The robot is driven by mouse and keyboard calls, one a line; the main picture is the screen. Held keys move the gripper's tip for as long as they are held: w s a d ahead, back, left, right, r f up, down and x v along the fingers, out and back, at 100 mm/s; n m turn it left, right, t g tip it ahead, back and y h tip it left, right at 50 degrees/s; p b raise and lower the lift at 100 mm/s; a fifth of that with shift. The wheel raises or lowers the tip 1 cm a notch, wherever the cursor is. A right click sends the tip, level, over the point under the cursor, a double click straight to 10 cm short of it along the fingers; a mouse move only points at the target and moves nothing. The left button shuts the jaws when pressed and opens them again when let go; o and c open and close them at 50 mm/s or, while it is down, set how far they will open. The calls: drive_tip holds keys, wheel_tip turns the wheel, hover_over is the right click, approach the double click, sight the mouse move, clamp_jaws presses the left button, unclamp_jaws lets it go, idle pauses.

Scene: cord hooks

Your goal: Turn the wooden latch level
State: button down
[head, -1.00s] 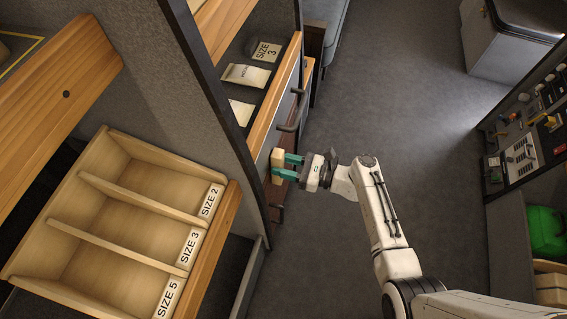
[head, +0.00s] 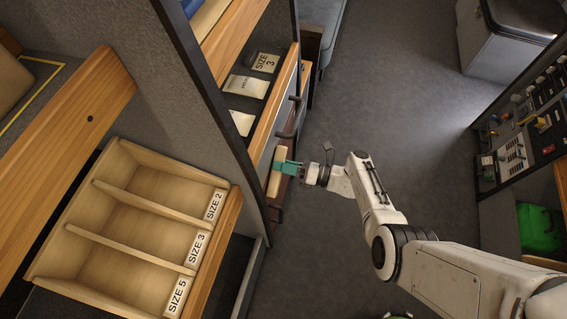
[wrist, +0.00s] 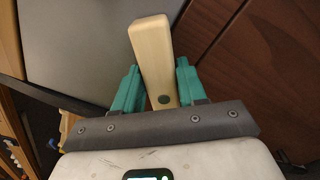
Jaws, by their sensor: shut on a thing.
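The wooden latch (head: 275,180) is a pale block on the cabinet front in the head view. It also shows in the wrist view (wrist: 152,50), leaning slightly left, with a dark round spot near its lower end. My gripper (head: 288,167) reaches it from the right. In the wrist view its teal fingers (wrist: 157,80) stand on either side of the latch and are shut on it. In the head view the latch's long side runs roughly along the cabinet's front edge. The fingers hide part of it there.
A dark handle (head: 293,118) sticks out just above the latch in the head view. A reddish-brown panel (wrist: 250,85) lies right of the latch in the wrist view. A wooden sorting tray (head: 110,262) with size labels stands at left. The grey floor (head: 400,90) at right is clear.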

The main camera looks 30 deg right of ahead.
drive_tip(key=shift+w+d+f+m, duration=0.1)
drive_tip(key=shift+f+m, duration=0.15)
drive_tip(key=shift+m, duration=1)
drive_tip(key=shift+w+d+f+m, duration=0.1)
drive_tip(key=shift+f+m, duration=0.15)
drive_tip(key=shift+m, duration=1.05)
drive_tip(key=shift+w+f+m, duration=0.1)
drive_tip(key=shift+f+m, duration=0.15)
drive_tip(key=shift+m, duration=1)
drive_tip(key=shift+s, duration=0.1)
drive_tip(key=c, duration=0.7)
unclamp_jaws()
drive_tip(key=p+v, duration=0.1)
drive_tip(key=v, duration=0.9)
drive_tip(key=shift+s+d, duration=0.25)
drive_tip(key=shift+s, duration=0.05)
